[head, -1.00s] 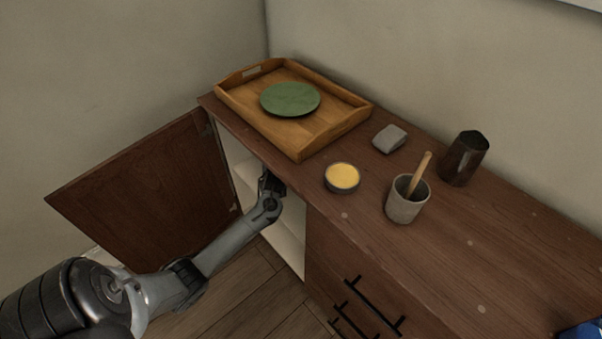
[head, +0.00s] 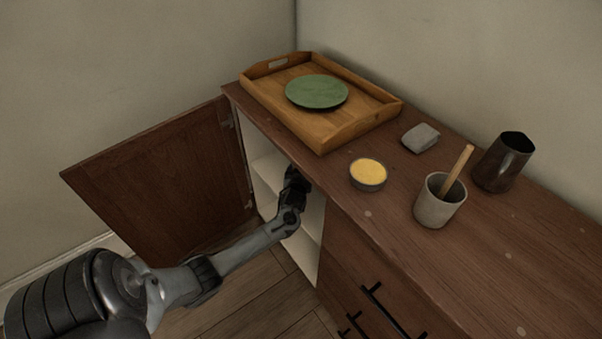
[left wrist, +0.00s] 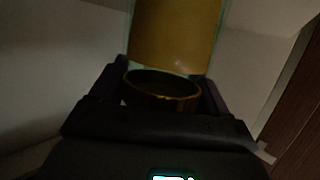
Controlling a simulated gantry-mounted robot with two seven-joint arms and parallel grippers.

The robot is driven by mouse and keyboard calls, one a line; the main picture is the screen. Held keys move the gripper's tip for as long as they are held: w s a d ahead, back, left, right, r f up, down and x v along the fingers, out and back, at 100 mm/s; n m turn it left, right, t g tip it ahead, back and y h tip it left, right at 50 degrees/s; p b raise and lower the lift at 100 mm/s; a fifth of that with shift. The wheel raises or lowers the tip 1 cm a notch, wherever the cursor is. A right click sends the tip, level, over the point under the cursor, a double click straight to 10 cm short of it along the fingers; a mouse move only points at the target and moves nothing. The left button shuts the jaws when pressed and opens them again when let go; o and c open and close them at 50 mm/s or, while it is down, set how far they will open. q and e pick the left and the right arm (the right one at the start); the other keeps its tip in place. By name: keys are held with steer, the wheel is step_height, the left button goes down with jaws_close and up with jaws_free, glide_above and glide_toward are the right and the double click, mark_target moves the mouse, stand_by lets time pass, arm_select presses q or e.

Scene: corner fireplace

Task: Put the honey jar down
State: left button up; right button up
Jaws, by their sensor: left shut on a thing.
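The honey jar (left wrist: 175,35) shows in the left wrist view as a clear glass with amber honey, with a dark gold-rimmed lid (left wrist: 165,88) at the near end. My left gripper (left wrist: 163,85) is shut on it, one finger on each side of the lid end. In the head view my left gripper (head: 296,184) reaches into the open cabinet (head: 268,183) under the countertop, and the jar is hidden there. Whether the jar touches a shelf cannot be told. My right gripper is not in view.
The cabinet door (head: 165,175) stands open to the left. On the countertop are a wooden tray (head: 345,132) with a green plate (head: 317,91), a yellow-filled bowl (head: 368,174), a grey block (head: 420,137), a cup with a wooden stick (head: 437,205) and a dark pitcher (head: 502,162).

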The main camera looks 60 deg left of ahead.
arm_select(q)
steer(key=shift+w, duration=0.1)
steer(key=o, duration=1.3)
steer(key=shift+r, duration=0.15)
steer(key=shift+d+r, duration=0.15)
steer(key=p+v, duration=0.6)
steer(key=v, duration=0.5)
steer(key=shift+s+d, duration=0.2)
steer(key=shift+s, duration=0.15)
